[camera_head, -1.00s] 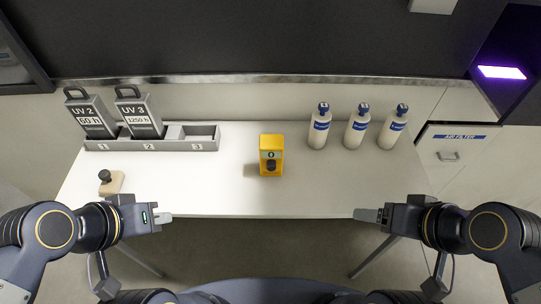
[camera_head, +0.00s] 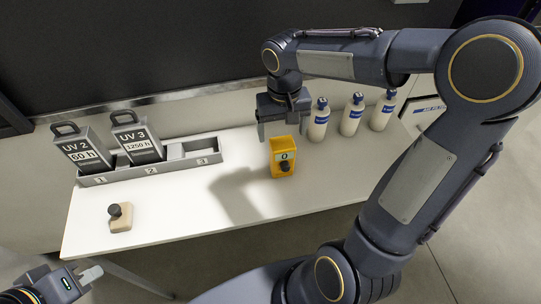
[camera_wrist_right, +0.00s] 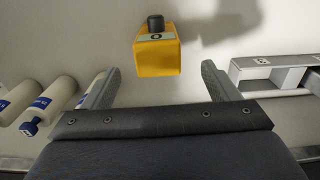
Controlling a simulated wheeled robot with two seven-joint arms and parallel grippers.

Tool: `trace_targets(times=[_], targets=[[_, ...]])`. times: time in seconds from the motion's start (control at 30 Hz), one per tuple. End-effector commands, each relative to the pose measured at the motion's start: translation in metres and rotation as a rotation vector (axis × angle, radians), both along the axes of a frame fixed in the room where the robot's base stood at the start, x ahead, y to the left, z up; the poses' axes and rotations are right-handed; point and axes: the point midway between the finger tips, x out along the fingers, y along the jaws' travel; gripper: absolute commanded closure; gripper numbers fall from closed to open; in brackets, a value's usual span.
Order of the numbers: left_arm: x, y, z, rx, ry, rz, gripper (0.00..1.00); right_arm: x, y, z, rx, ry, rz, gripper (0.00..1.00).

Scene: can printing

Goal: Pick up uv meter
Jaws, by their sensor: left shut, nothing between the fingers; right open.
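The uv meter is a yellow box (camera_head: 283,158) with a dark knob and a small display reading 0. It stands on the white table, right of the grey rack. My right gripper (camera_head: 281,132) is open just above and behind it, fingers pointing down. In the right wrist view the yellow meter (camera_wrist_right: 157,52) lies ahead of the two spread fingers (camera_wrist_right: 163,84), not between them. My left gripper (camera_head: 91,274) is shut and empty at the lower left, off the table's front edge.
A grey rack (camera_head: 150,176) holds UV 2 and UV 3 cartridges in slots 1 and 2; slot 3 is empty. Three white bottles (camera_head: 351,118) stand right of the meter. A beige block with a dark knob (camera_head: 120,217) sits front left. The table's front middle is clear.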

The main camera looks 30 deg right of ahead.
Motion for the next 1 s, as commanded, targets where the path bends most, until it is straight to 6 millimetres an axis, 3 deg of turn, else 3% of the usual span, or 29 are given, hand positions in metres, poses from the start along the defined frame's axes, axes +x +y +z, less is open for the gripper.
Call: trace_targets(times=[0.4, 0.7, 1.0], targets=[[0.000, 0.000, 0.011, 0.000, 0.000, 0.000, 1.00, 0.002, -0.004, -0.055, 0.002, 0.003, 0.000, 0.18], [0.000, 0.000, 0.011, 0.000, 0.000, 0.000, 1.00, 0.003, -0.004, -0.062, 0.002, -0.001, 0.001, 0.18], [0.000, 0.000, 0.011, 0.000, 0.000, 0.000, 1.00, 0.003, -0.004, -0.062, 0.002, -0.001, 0.001, 0.55]])
